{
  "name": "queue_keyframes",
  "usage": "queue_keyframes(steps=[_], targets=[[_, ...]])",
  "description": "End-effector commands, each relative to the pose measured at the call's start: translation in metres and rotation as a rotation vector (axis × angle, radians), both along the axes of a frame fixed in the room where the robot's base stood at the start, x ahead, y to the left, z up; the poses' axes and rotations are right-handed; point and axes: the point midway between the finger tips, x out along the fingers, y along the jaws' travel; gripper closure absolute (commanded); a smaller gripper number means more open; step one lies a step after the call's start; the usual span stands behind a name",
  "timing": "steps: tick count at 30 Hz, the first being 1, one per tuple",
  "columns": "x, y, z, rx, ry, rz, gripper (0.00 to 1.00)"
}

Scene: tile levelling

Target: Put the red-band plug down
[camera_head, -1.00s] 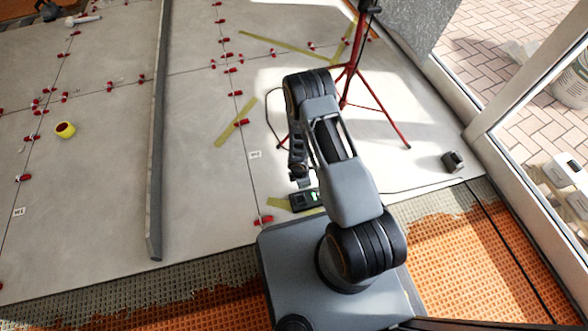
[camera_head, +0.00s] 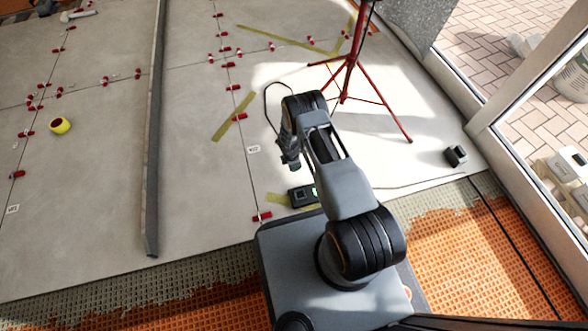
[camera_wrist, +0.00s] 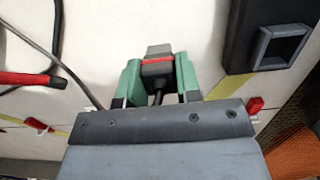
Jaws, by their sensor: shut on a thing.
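In the head view my gripper (camera_head: 289,162) hangs over the pale tiles, just above and left of a black box; the plug cannot be made out there. The black box (camera_head: 302,195) lies on the floor near my base. In the wrist view a dark box with a grey-rimmed square recess (camera_wrist: 283,47) lies to the right, apart from the plug.
A red tripod (camera_head: 349,75) stands beyond my arm, with a dark cable near it. A small black block (camera_head: 455,156) lies at right. Red clips line the tile joints.

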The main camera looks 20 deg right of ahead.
Motion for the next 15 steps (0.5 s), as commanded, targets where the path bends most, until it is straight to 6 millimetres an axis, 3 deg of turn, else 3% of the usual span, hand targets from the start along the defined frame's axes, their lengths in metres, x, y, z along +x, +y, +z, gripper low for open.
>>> queue_keyframes(steps=[7,15], targets=[[0.002,0.000,-0.033,0.000,0.001,0.000,0.97],[0.002,0.000,-0.033,0.000,0.000,0.000,0.97]])
